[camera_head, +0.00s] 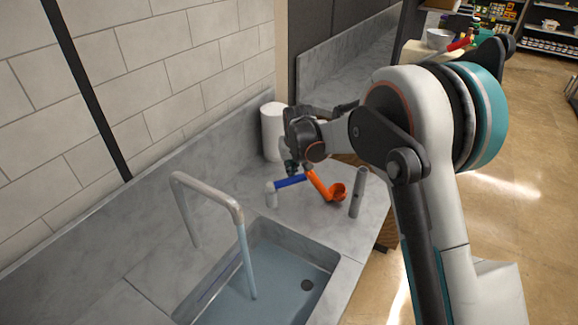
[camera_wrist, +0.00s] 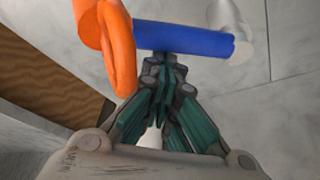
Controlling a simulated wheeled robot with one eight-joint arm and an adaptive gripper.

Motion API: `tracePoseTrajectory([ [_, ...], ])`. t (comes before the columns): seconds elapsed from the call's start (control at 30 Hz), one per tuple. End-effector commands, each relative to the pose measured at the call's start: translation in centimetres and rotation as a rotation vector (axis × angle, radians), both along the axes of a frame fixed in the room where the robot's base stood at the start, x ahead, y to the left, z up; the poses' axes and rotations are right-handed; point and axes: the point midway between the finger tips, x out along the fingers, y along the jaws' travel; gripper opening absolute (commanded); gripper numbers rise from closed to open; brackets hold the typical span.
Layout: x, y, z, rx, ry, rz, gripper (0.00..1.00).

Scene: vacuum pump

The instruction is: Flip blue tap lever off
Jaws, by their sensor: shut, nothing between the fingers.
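The blue tap lever (camera_head: 292,181) lies roughly level above the counter, between a short white post (camera_head: 271,196) and an orange part (camera_head: 318,183) with a rounded end. In the wrist view, the blue lever (camera_wrist: 190,38) runs across the top, with the orange part (camera_wrist: 118,50) at its left and the white post (camera_wrist: 230,22) at its right. My gripper (camera_head: 291,168) is just above the lever in the head view. In the wrist view, its closed fingertips (camera_wrist: 164,70) lie against or very near the lever's lower edge; contact is unclear. Nothing is between the fingers.
A grey upright cylinder (camera_head: 357,192) stands right of the orange part. A sink (camera_head: 300,254) with a tall bent faucet (camera_head: 207,193) is in front. A white roll (camera_head: 272,130) stands behind by the wall. A brown wooden surface (camera_wrist: 45,72) shows at the left in the wrist view.

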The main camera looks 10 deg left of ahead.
Motion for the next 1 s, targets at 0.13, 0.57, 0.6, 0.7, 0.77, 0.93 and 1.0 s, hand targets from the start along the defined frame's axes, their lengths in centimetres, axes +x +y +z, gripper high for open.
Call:
tracePoseTrajectory([
  [0.13, -0.7, -0.5, 0.0, -0.001, 0.0, -0.103, 0.0],
  [0.57, -3.4, -2.1, 0.0, -0.002, 0.0, -0.498, 0.0],
  [0.6, -3.6, -2.2, 0.0, 0.0, -0.001, -0.526, 0.0],
  [0.7, -4.1, -2.4, 0.0, 0.0, -0.001, -0.563, 0.0],
  [0.77, -4.4, -2.5, 0.0, 0.0, -0.001, -0.565, 0.0],
  [0.93, -5.1, -2.6, 0.0, 0.0, 0.0, -0.563, 0.0],
  [1.0, -5.3, -2.6, 0.0, 0.0, 0.0, -0.562, 0.0],
])
